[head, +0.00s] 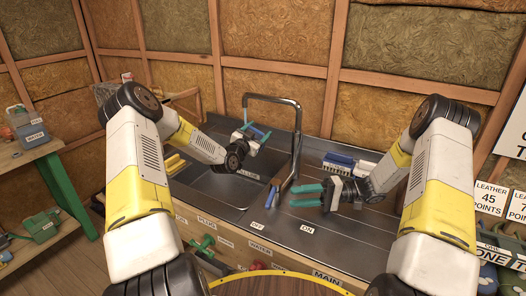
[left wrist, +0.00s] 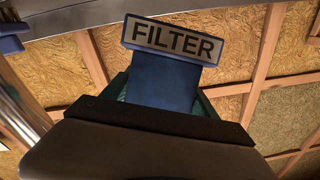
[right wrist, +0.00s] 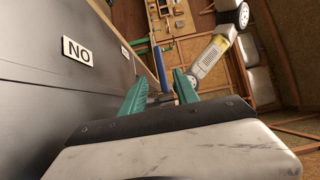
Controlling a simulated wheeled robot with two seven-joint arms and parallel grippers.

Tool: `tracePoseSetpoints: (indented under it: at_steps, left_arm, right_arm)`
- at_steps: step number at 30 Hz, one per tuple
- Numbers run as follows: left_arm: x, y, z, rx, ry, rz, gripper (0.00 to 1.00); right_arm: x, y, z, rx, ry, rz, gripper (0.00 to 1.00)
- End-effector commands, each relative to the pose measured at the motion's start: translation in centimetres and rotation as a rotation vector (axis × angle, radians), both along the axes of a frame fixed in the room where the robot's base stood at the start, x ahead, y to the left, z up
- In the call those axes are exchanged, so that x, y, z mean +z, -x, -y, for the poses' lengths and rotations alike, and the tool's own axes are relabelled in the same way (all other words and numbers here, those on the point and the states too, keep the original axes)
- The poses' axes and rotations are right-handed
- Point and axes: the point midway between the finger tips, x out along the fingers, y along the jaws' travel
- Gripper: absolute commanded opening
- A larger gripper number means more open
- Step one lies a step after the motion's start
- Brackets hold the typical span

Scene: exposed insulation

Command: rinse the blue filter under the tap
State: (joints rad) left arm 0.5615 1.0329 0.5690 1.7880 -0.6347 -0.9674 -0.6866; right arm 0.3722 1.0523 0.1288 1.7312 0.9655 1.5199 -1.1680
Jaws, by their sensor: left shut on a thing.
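The blue filter (head: 261,131) is held up over the sink, close to the end of the tap (head: 272,98). In the left wrist view its blue body and FILTER label (left wrist: 172,42) show. My left gripper (head: 250,138) is shut on it. I see no water at the spout. A blue-handled lever (head: 276,197) leans at the tap's base, above the OFF label (head: 271,225). My right gripper (head: 307,195) is open and empty to the right of the lever, apart from it. The lever's blue handle (right wrist: 160,68) shows beyond its fingers in the right wrist view.
The sink basin (head: 226,187) lies left of the tap. A yellow item (head: 174,164) is on its left edge. A blue and white brush-like item (head: 340,160) lies on the right counter. The ON label (head: 307,230) marks the bare steel front right.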

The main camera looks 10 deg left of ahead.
Motion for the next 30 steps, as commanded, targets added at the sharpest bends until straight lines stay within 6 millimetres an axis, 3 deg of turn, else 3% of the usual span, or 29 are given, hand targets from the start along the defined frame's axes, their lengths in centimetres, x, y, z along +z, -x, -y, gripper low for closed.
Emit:
tracePoseSetpoints:
  at_steps: [13, 14, 19, 23, 30]
  left_arm:
    - [0.0, -0.4, 0.7, 0.001, 0.000, 0.000, 0.25]
    - [0.0, -0.4, 0.7, 0.001, 0.000, 0.000, 0.25]
    - [0.0, -0.4, 0.8, 0.001, 0.000, 0.000, 0.25]
    - [0.0, -0.4, 0.8, 0.001, 0.000, 0.000, 0.25]
    - [0.0, -0.4, 0.8, 0.001, 0.000, 0.000, 0.25]
  right_arm:
    - [0.0, 0.0, 0.0, 0.000, 0.000, 0.000, 0.36]
    - [0.0, 0.0, 0.0, 0.000, 0.000, 0.000, 0.34]
    - [0.0, 0.2, 0.5, -0.016, 0.013, -0.064, 0.01]
    - [0.0, 0.8, 1.8, -0.065, 0.048, -0.264, 0.00]
    - [0.1, 2.7, 5.5, -0.199, 0.102, -0.874, 0.00]
